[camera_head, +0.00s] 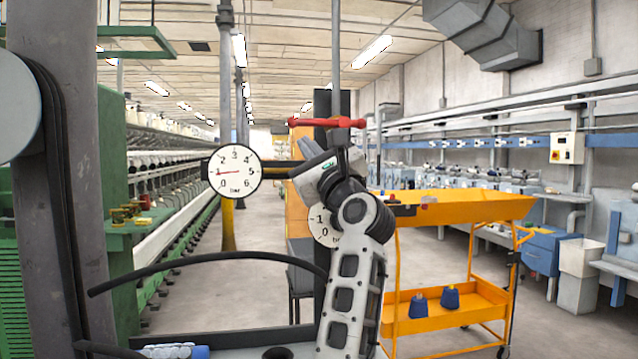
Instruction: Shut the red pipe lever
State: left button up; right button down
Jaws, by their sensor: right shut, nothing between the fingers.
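My right gripper (306,150) is shut and empty, just below the lever's left half in the picture. My right arm comes up from the bottom and covers part of the pipework under the lever. I cannot tell whether the gripper touches the lever or stands in front of it. My left gripper is not in view.
A round pressure gauge (234,171) sticks out to the left of the pipe. A second gauge (322,225) is partly hidden behind my right arm. A yellow trolley (470,205) stands at the right, with blue cones (450,297) on its lower shelf. Green spinning machines line the left.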

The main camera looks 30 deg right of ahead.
jog(key=s+a+f+b, duration=0.2)
jog(key=s+f+b, duration=0.1)
jog(key=s+f, duration=0.5)
jog(key=shift+s+a, duration=0.2)
jog(key=shift+a, duration=0.2)
